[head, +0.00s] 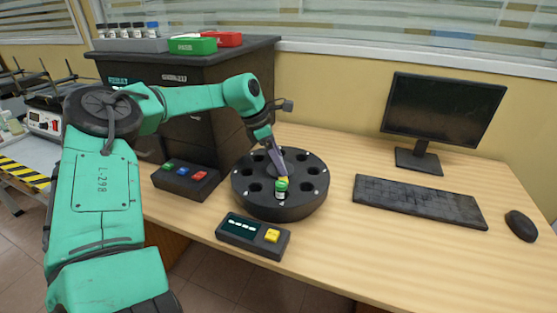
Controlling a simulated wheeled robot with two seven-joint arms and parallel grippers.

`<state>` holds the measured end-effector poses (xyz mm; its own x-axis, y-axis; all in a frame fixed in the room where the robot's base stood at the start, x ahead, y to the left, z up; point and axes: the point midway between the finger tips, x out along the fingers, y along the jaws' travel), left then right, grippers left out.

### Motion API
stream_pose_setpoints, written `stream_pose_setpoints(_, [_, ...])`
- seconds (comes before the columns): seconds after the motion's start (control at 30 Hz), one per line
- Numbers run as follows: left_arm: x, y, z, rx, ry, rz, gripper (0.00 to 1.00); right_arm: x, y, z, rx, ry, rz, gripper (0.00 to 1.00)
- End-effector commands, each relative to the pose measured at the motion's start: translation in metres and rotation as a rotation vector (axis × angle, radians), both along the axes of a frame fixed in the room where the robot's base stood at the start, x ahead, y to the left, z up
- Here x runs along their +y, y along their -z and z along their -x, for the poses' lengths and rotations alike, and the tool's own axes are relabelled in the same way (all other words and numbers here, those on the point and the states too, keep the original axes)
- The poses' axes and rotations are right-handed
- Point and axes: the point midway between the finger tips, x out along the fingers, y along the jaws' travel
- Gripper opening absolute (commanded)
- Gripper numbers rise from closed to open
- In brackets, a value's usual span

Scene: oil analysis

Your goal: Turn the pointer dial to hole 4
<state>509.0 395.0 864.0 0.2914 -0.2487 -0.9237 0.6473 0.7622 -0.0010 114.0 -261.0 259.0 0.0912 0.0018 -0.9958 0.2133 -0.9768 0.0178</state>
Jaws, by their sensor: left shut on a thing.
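A dark round carousel (247,199) with several holes around its top stands on the table. The grey pointer dial (279,165) is at the carousel's centre, mostly hidden by my gripper, and seems to point towards the front vial. My left gripper (271,148) reaches down over the centre and is shut on the dial. The hole numbers are too small to read. My right gripper is not in view.
A button box (186,182) stands left of the carousel, and a display box (252,237) with a yellow button stands in front. A keyboard (420,200), mouse (521,225) and monitor (443,108) are at right. The front right tabletop is clear.

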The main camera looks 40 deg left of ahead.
Motion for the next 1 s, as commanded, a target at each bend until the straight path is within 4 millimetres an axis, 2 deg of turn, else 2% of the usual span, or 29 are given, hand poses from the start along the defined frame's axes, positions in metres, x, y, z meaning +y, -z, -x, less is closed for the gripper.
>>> stream_pose_setpoints(0.3, [0.0008, -0.0002, -0.001, -0.001, 0.12, -0.002, 0.34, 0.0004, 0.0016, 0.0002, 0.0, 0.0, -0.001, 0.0])
stream_pose_setpoints(0.77, [0.001, -0.0006, -0.001, -0.001, 0.138, -0.003, 0.34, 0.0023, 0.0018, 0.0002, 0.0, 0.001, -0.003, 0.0])
stream_pose_setpoints(0.8, [0.001, -0.0006, -0.001, -0.001, 0.138, -0.003, 0.94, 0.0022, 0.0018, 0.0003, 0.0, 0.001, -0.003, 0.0])
stream_pose_setpoints(0.83, [0.001, -0.0006, -0.001, -0.001, 0.138, -0.003, 1.0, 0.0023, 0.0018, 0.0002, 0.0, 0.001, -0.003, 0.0])
stream_pose_setpoints(1.0, [0.0008, -0.0004, -0.0009, -0.001, 0.139, -0.002, 1.0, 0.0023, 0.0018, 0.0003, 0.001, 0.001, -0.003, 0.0])
